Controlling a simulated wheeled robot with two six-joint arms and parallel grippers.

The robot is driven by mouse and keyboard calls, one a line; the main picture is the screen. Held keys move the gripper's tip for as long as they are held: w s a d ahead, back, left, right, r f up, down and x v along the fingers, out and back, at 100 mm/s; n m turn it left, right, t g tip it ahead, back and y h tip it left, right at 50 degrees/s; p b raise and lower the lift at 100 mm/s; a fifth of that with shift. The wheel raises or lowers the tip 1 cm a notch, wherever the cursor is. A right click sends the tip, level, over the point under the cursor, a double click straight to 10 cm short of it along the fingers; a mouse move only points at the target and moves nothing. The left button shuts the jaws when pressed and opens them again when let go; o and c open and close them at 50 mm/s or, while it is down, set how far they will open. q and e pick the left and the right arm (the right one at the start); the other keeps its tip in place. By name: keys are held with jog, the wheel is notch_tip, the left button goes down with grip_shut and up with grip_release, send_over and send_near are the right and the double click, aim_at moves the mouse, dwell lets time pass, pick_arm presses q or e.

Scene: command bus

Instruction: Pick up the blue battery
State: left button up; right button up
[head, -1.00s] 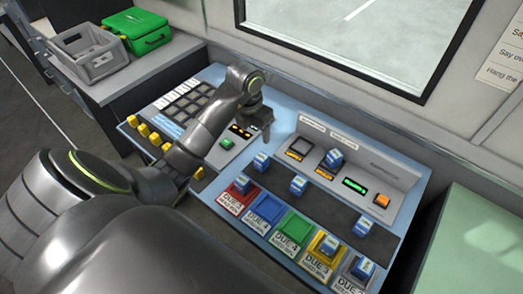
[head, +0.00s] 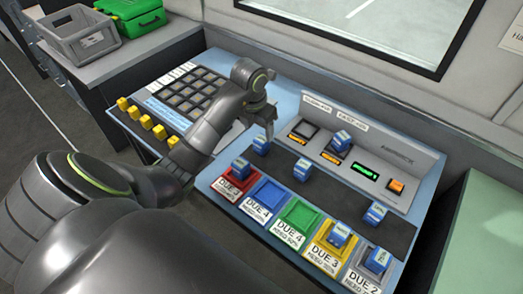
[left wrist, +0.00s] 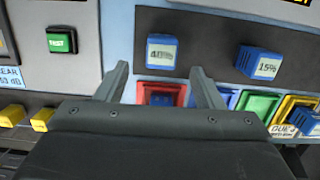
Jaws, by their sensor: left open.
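Several blue batteries with white labels are on the console. One battery (head: 262,145) stands on the dark strip just below my left gripper (head: 270,134). In the left wrist view, a battery marked 40% (left wrist: 161,50) shows ahead, between the lines of the open fingers (left wrist: 160,70), which are empty. A battery marked 15% (left wrist: 262,63) is to its right, also seen in the head view (head: 302,171). Another battery (head: 241,168) sits in the red slot (head: 226,186). Others stand in the yellow slot (head: 340,233), the grey slot (head: 378,259) and at the strip's right (head: 375,213). My right gripper is out of view.
The blue slot (head: 267,195) and green slot (head: 299,215) look empty. A raised panel behind holds a battery (head: 341,140) and an orange button (head: 396,186). A keypad (head: 190,95) and yellow knobs (head: 146,121) lie left; a grey crate (head: 75,42) is farther back.

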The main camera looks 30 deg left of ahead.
aim_at(261, 139)
pick_arm(q)
jog(key=shift+w+f+b, duration=0.15)
jog(key=shift+f+b, duration=0.55)
jog(key=shift+f, duration=0.15)
jog(key=shift+w+f+b, duration=0.15)
jog(key=shift+f+b, duration=0.55)
jog(key=shift+f, duration=0.15)
jog(key=shift+w+d+f+b, duration=0.15)
jog(key=shift+f+b, duration=0.25)
jog(key=shift+f, duration=0.25)
jog(key=shift+w+f+b, duration=0.1)
jog(key=shift+f+b, duration=0.25)
jog(key=shift+f, duration=0.25)
jog(key=shift+w+f+p, duration=0.1)
jog(key=shift+f+p, duration=0.25)
jog(key=shift+p, duration=0.15)
jog(key=shift+f, duration=0.3)
jog(key=c, duration=1.2)
